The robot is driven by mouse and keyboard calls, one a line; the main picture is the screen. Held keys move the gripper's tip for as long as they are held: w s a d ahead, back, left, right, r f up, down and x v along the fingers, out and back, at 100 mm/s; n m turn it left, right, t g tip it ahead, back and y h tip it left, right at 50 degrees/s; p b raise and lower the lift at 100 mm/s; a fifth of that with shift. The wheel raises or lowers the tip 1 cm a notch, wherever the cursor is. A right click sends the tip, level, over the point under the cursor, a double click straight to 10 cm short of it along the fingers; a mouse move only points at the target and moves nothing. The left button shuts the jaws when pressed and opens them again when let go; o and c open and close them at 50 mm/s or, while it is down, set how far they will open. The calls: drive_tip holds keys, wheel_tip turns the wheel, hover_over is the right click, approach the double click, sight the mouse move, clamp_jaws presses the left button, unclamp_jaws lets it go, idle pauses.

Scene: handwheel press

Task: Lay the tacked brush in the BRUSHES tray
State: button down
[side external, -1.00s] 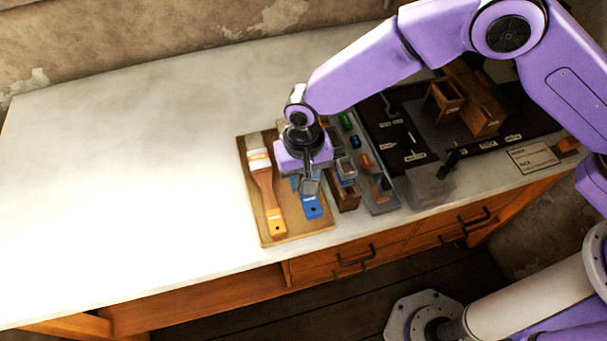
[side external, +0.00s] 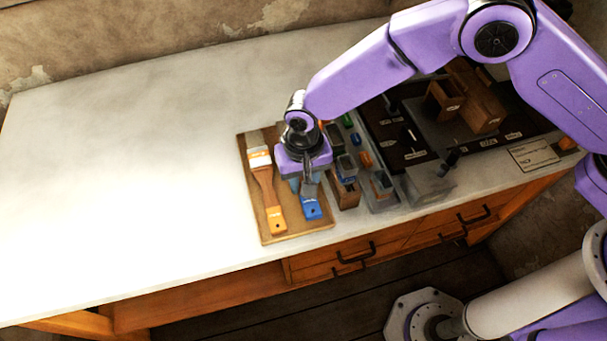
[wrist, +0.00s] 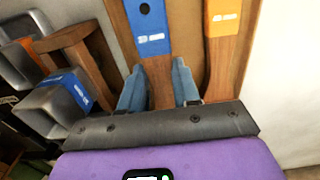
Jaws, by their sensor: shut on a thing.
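The brush with a blue handle end (side external: 311,209) lies in the shallow wooden tray (side external: 287,237), to the right of a brush with an orange handle end (side external: 276,220). My gripper (side external: 306,190) is low over the tray, on the blue-ended brush. In the wrist view, the two blue-grey fingers (wrist: 159,82) stand on either side of its wooden handle, below the blue end (wrist: 150,25); the orange end (wrist: 222,18) is beside it. The bristle end of the blue brush is hidden under my gripper. I cannot read which tray label applies.
Small wooden and metal bins (side external: 347,192) stand close to the right of the tray. A grey tray (side external: 384,203) and a dark board (side external: 405,135) with fixtures lie further right. The white bench top (side external: 130,190) left of the tray is clear.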

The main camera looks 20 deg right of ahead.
drive_tip(key=shift+f, duration=0.6)
idle(0.4)
drive_tip(key=c, duration=0.7)
unclamp_jaws()
drive_tip(key=shift+c, duration=0.2)
wheel_tip(320, 180, up, 17)
drive_tip(key=shift+r, duration=0.2)
drive_tip(key=shift+d, duration=0.1)
